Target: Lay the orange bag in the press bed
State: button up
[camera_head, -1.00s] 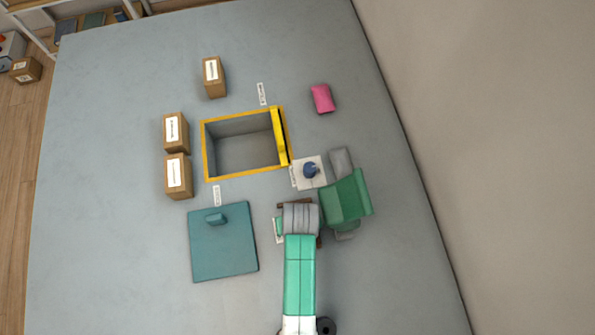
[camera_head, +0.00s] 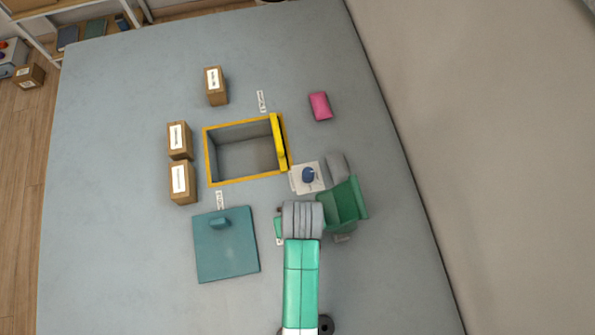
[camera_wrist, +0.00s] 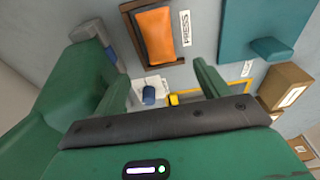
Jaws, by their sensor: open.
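The orange bag (camera_wrist: 156,40) lies flat inside the brown-framed press bed (camera_wrist: 131,27) in the wrist view, beside a "PRESS" label. No gripper finger touches it. My gripper (camera_wrist: 163,82) is open and empty, its two green fingers spread apart with the bag beyond them in the picture. In the head view, my arm hides the bag and nearly all of the press bed; my green hand (camera_head: 345,204) is to the right of that spot.
A yellow-rimmed open box (camera_head: 246,182) stands left of a white plate with a blue knob (camera_head: 308,175). A teal lid (camera_head: 227,255) lies at lower left. A pink bag (camera_head: 320,105) lies at upper right. Several cardboard boxes (camera_head: 183,183) stand left of the yellow-rimmed box.

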jog(key=shift+s+r, duration=0.1)
jog(key=shift+r, duration=0.55)
jog(key=w+r+t, duration=0.4)
jog(key=w+r, duration=0.1)
jog(key=r, duration=0.6)
jog(key=w+r+m+t, duration=0.1)
jog(key=w+r+t, duration=0.4)
jog(key=r, duration=0.6)
jog(key=w+r+t, duration=0.3)
jog(key=w+r, duration=0.3)
jog(key=r, duration=0.5)
jog(key=s+r+t, duration=0.3)
jog(key=r, duration=0.8)
jog(key=s+r+m+t, duration=0.1)
jog(key=s+r+t, duration=0.3)
jog(key=r, duration=0.7)
jog(key=s+r+t, duration=0.3)
jog(key=r+t, duration=0.1)
jog(key=r, duration=0.6)
jog(key=shift+s+a+r, duration=0.15)
jog(key=shift+s+r, duration=0.25)
